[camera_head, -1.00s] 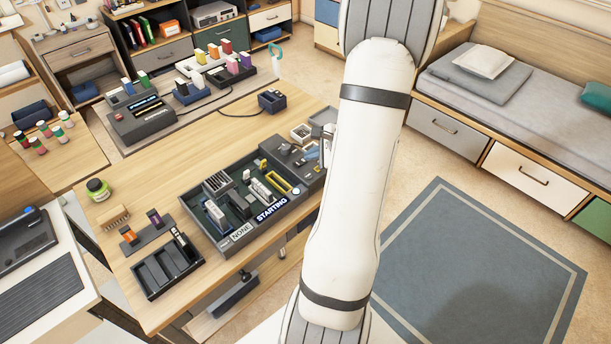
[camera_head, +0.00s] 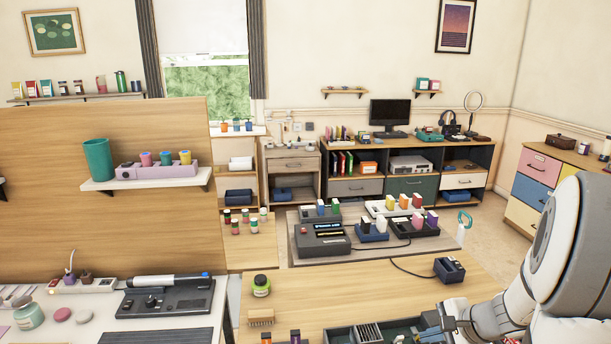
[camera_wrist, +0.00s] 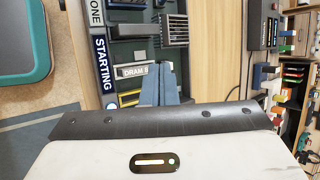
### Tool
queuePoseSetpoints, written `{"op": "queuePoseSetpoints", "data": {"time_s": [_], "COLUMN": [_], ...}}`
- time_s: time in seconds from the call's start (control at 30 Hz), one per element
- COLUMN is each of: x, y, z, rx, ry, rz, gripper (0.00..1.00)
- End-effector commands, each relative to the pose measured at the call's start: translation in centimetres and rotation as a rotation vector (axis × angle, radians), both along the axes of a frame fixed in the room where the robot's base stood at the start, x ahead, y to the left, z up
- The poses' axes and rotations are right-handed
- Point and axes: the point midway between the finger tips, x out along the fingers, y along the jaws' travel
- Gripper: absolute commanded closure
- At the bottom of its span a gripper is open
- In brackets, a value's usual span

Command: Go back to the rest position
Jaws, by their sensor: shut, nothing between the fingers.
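My gripper (camera_head: 432,322) is low at the right in the head view, at the end of my white arm, over the wooden table (camera_head: 310,306). In the wrist view its two blue-grey fingers (camera_wrist: 159,84) are together with nothing between them. Beyond the fingertips is the dark tray (camera_wrist: 122,47) with the "STARTING" label (camera_wrist: 104,65), a part labelled "DRAM" (camera_wrist: 132,71) and a grey finned block (camera_wrist: 173,31). In the head view only the far part of this tray (camera_head: 340,334) shows; the rest is cut off by the lower edge.
A dark blue holder (camera_head: 449,270) stands on the table beyond my gripper. A green-lidded jar (camera_head: 261,286) and a brush (camera_head: 261,317) are at the left. Farther back is a grey mat (camera_head: 300,258) with several card holders. A teal-rimmed tray (camera_wrist: 25,40) shows in the wrist view.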

Motion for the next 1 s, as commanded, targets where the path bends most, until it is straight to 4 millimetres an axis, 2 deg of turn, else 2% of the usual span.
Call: {"op": "queuePoseSetpoints", "data": {"time_s": [0.03,0.1,0.2,0.33,0.5,0.6,0.73,1.0], "x": [-0.6,-2.0,-4.5,-8.1,-11.6,-12.7,-13.3,-13.4], "y": [3.1,6.3,10.0,13.2,14.6,14.7,14.6,14.5], "z": [1.6,3.0,4.7,6.6,8.5,9.2,9.6,9.6], "rx": [-0.064,-0.151,-0.285,-0.479,-0.712,-0.806,-0.867,-0.876], "ry": [-0.006,-0.003,-0.002,-0.011,-0.033,-0.045,-0.050,-0.049], "rz": [0.138,0.310,0.548,0.830,1.093,1.181,1.231,1.238], "gripper": [1.00,1.00,1.00,1.00,1.00,1.00,1.00,1.00]}}
